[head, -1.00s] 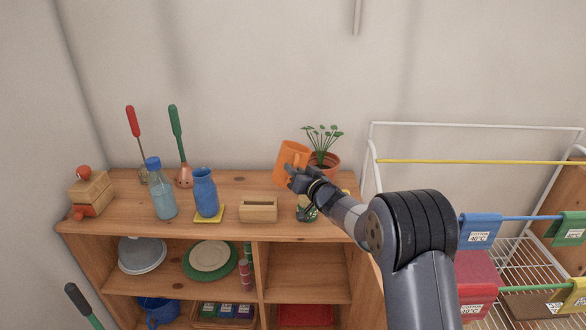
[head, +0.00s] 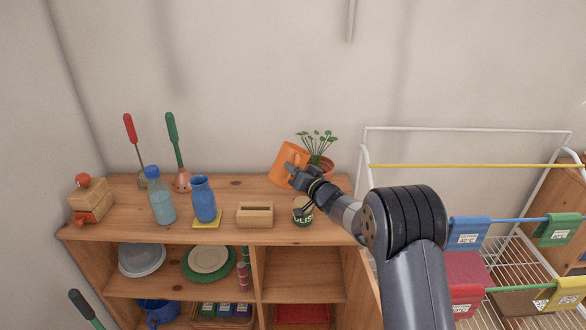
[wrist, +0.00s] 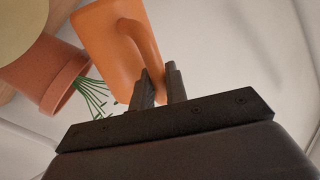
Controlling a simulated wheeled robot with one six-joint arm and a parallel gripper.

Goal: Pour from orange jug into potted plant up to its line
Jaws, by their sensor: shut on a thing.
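The orange jug (head: 288,162) is held in my gripper (head: 299,178) above the right part of the dresser top, tilted. In the wrist view my gripper (wrist: 160,84) is shut on the handle of the orange jug (wrist: 110,45). The potted plant (head: 320,158) stands just behind and to the right of the jug, its terracotta pot partly hidden by the jug and gripper. The wrist view shows the pot (wrist: 45,72) close beside the jug with green stems. The pot's line and any liquid or stream are not visible.
On the dresser top (head: 240,190) stand a jar with a dark label (head: 302,213), a wooden box (head: 255,214), a blue vase (head: 203,200) and a glass bottle (head: 160,200). A drying rack (head: 460,131) stands to the right.

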